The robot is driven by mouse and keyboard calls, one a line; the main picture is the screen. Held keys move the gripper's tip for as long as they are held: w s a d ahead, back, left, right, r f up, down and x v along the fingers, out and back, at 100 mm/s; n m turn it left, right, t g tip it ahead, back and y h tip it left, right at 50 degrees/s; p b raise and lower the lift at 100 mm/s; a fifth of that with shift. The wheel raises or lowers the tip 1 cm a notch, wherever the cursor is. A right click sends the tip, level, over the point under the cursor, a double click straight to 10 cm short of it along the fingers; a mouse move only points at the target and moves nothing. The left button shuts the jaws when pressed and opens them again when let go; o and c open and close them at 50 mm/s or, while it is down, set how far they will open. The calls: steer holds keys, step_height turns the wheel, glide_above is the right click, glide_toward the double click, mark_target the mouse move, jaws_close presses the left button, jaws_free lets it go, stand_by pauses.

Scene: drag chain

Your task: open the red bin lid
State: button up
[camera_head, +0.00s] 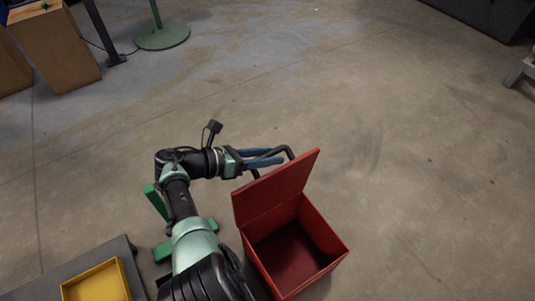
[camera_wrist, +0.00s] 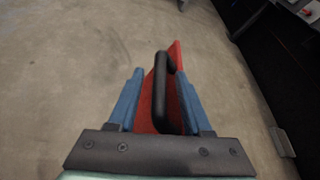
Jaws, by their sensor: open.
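The red bin (camera_head: 290,255) stands on the floor at the lower middle of the head view, and its empty inside shows. Its red lid (camera_head: 275,190) is raised, standing steeply tilted at the bin's far left edge. A black bar handle (camera_head: 288,152) is on the lid's outer face. My gripper (camera_head: 282,156) is beside that outer face, at the handle. In the wrist view the blue fingers (camera_wrist: 160,85) are apart, with the black handle (camera_wrist: 162,100) and the lid (camera_wrist: 177,60) seen between them. I cannot tell whether a finger touches the handle.
A grey surface with a yellow tray (camera_head: 98,282) is at the lower left. A green stand (camera_head: 160,205) is behind my arm. A cardboard box (camera_head: 58,45) and a round green base (camera_head: 162,36) are at the far left. The floor right of the bin is clear.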

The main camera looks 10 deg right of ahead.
steer(key=p+v, duration=0.2)
steer(key=v, duration=1)
steer(key=shift+a+r, duration=0.15)
steer(key=shift+a, duration=0.2)
